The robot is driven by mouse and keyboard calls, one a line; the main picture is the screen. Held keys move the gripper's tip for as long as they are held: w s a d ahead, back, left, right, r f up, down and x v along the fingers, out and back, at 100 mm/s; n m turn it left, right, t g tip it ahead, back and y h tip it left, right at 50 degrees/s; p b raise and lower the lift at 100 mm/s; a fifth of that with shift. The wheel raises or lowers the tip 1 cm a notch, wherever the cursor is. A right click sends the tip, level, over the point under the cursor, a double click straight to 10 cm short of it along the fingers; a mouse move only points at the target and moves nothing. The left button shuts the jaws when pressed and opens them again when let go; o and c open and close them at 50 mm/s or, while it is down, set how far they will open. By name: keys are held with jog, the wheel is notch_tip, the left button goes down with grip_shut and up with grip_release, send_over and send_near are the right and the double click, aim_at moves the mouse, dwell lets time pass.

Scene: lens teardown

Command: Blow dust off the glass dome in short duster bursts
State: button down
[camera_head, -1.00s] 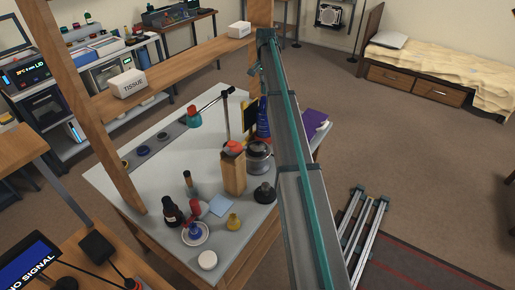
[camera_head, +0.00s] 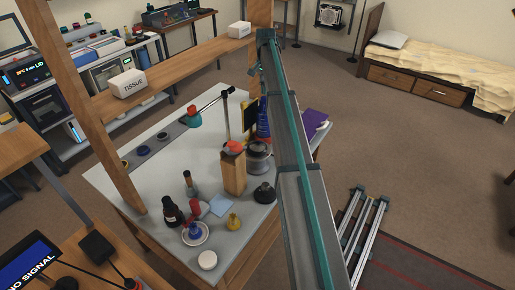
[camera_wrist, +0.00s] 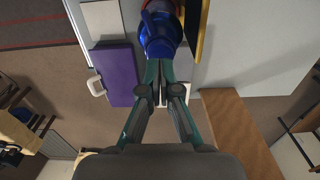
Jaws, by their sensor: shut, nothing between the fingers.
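A blue bottle-like object (camera_head: 263,121), which may be the duster, stands at the back right of the grey worktable (camera_head: 150,178). In the wrist view the blue object (camera_wrist: 160,32) lies just ahead of my gripper (camera_wrist: 160,72). My gripper's fingers are shut with nothing between them. The fingertips are at the near side of the blue object; I cannot tell whether they touch it. A rounded grey, glassy object (camera_head: 258,153) stands in front of the blue one and may be the glass dome; dust on it is too small to see. My arm hides part of that area and the gripper in the head view.
A wooden block (camera_head: 233,177) with an orange-red top stands left of the grey object. A purple item (camera_wrist: 117,73) lies left in the wrist view. A wooden frame post (camera_head: 97,120) rises at the left.

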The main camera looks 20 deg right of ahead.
aim_at(264, 98)
jog(key=shift+f, duration=0.15)
jog(key=shift+f+b, duration=0.35)
jog(key=shift+f, duration=1)
jog(key=shift+r, duration=0.1)
dwell(0.4)
jog(key=shift+r+p, duration=0.85)
jog(key=shift+r, duration=0.6)
jog(key=shift+f, duration=0.15)
dwell(2.1)
jog(key=shift+f+b, duration=0.4)
jog(key=shift+f, duration=1)
dwell(0.3)
